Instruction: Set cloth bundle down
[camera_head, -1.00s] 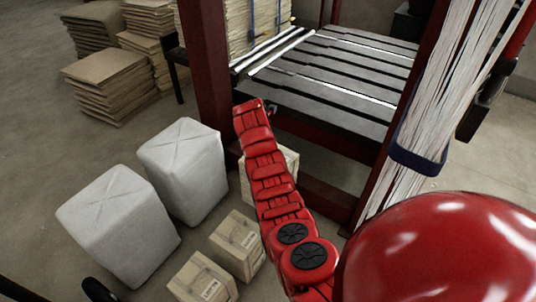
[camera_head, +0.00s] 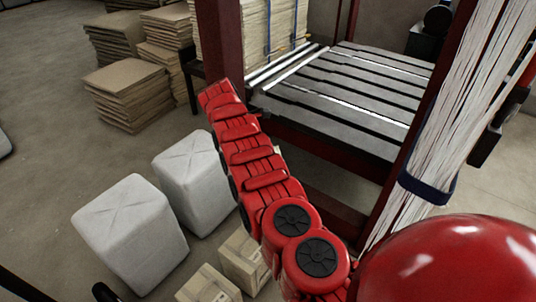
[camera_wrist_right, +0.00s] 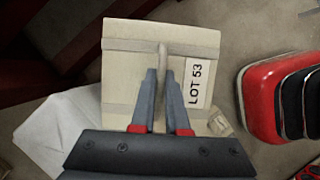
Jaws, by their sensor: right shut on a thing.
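The cloth bundle (camera_wrist_right: 135,75) is a beige block with grey straps and a white label reading LOT 53, seen in the right wrist view. My right gripper (camera_wrist_right: 160,75) is shut on the raised strap or handle at the bundle's middle, and the bundle hangs beneath it. In the head view my red arm crosses the middle and hides nearly all of the held bundle. Its underside and its height above the floor cannot be told. My left gripper is in neither view.
White wrapped bales (camera_head: 131,232) and labelled beige bundles (camera_head: 243,262) stand on the floor at lower left. A slatted platform (camera_head: 340,90) between dark red posts is beyond. Stacks of brown sheets (camera_head: 130,95) are at the back left. Concrete floor (camera_head: 70,150) lies open at the left.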

